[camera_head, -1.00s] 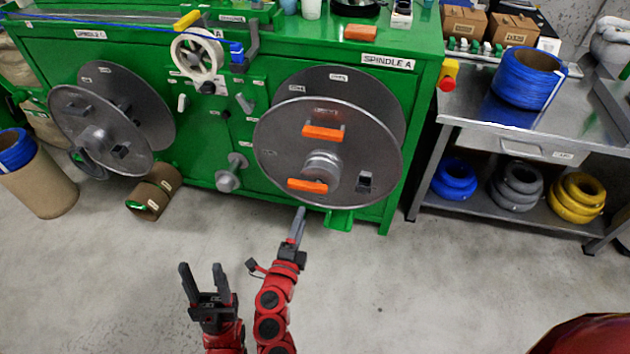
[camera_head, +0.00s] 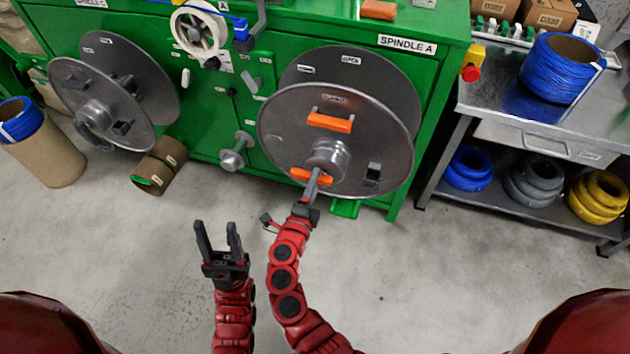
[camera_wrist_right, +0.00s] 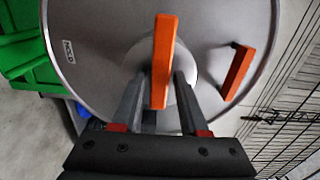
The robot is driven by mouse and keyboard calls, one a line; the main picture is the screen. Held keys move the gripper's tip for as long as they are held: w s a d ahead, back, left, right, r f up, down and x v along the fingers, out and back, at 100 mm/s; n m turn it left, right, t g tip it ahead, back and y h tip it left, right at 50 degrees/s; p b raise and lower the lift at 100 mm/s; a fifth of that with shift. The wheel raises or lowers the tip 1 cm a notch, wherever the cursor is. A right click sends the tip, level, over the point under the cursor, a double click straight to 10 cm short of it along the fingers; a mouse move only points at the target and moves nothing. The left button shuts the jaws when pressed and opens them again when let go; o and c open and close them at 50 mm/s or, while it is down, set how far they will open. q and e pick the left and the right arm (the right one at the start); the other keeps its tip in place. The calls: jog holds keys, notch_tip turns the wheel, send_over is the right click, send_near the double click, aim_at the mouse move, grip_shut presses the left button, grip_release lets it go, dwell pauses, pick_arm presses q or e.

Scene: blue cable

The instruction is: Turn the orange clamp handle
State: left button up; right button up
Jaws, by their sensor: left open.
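Two orange clamp handles sit on the grey disc of Spindle A (camera_head: 270,130). The upper handle (camera_head: 330,122) is above the hub and the lower handle (camera_head: 302,175) is below left of it. My right gripper (camera_head: 314,172) is at the lower handle, partly covering it in the head view. In the right wrist view one orange handle (camera_wrist_right: 164,50) lies between the spread fingers of the right gripper (camera_wrist_right: 158,95), with a gap visible on its left side. The other handle (camera_wrist_right: 238,72) is off to the right. My left gripper (camera_head: 217,228) is open and empty above the floor.
The green machine (camera_head: 225,110) also carries Spindle C (camera_head: 75,75) at left. A cardboard tube (camera_head: 160,165) lies on the floor. A metal bench (camera_head: 500,110) with blue, grey and yellow coils stands at right. The floor in front is clear.

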grip_shut()
dwell(1.1)
